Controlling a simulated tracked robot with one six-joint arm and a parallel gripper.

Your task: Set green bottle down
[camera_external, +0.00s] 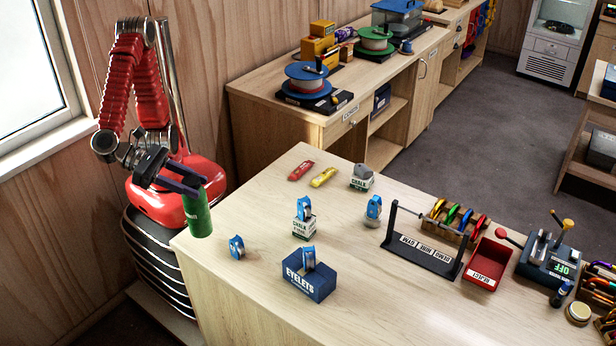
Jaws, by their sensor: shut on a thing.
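The green bottle (198,214) hangs upright below my gripper (183,181), near the left corner of the wooden table (262,205). My gripper's dark jaws are shut on the upper part of the bottle. The bottle shows in front of the table's left edge and partly over its top in the picture. I cannot tell whether its base touches the table. The bottle's top is partly hidden by the jaws.
A blue device (237,247) lies close to the bottle's right. The blue EYELETS box (308,277), a chalk box (304,222) and red (301,170) and yellow (323,177) items stand farther right. Bare tabletop lies between the bottle and the chalk box.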

